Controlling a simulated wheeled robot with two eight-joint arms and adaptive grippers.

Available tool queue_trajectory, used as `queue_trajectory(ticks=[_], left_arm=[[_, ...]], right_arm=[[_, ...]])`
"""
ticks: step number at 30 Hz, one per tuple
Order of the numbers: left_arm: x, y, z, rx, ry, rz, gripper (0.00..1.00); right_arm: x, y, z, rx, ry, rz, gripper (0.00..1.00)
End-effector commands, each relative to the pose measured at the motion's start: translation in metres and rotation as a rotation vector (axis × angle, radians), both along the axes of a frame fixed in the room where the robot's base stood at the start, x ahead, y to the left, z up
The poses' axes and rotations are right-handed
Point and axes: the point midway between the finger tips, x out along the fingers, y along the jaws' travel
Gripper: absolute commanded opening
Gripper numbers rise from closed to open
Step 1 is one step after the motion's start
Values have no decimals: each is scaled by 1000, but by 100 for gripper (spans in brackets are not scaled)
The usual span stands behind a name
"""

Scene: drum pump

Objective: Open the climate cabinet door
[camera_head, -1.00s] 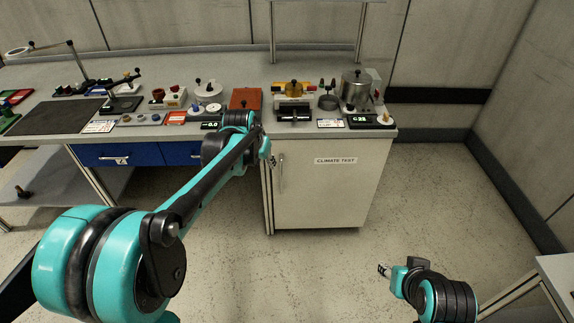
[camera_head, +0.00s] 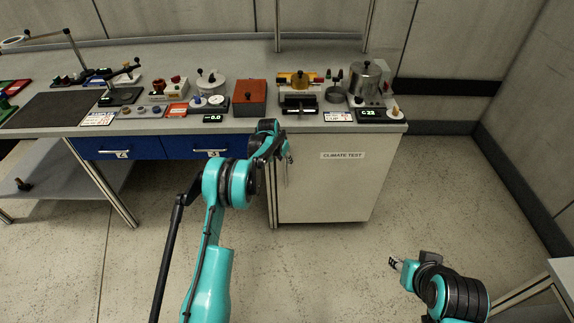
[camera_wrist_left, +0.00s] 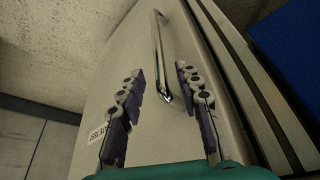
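The climate cabinet door (camera_head: 325,190) is a pale panel labelled CLIMATE TEST under the right end of the bench. It looks shut. Its vertical bar handle (camera_wrist_left: 159,60) is near the door's left edge in the head view, partly hidden there behind my left gripper. My left gripper (camera_head: 288,157) is at the upper part of the handle. In the left wrist view, its two fingers (camera_wrist_left: 160,110) are apart, with the handle's near end between them and slightly ahead. I cannot see contact. My right gripper (camera_head: 395,263) is low at the right, away from the cabinet; its finger state is unclear.
Blue drawers (camera_head: 205,146) lie left of the cabinet. The bench top holds an orange box (camera_head: 249,98), a metal pot (camera_head: 367,80) and other devices. The floor (camera_head: 330,270) before the door is clear. Another table's corner (camera_head: 563,275) is at the lower right.

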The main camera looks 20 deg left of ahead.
Motion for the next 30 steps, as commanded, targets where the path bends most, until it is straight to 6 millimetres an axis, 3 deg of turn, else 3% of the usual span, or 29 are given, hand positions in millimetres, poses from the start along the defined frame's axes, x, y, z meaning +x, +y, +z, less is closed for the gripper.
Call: queue_trajectory(ticks=[1, 7, 18, 22, 30], left_arm=[[4, -1, -13, 0, 0, 0, 34], [13, -5, -35, 0, 0, 0, 34], [16, -5, -40, 1, 0, 0, 34], [16, -5, -40, 1, 0, 0, 3], [15, -6, -40, 0, 0, 2, 0]], right_arm=[[0, 0, -7, 0, 0, 0, 40], [0, 0, -17, 0, 0, 0, 40], [0, 0, -18, 0, 0, 0, 40], [0, 0, -18, 0, 0, 0, 40], [0, 0, -18, 0, 0, 0, 40]])
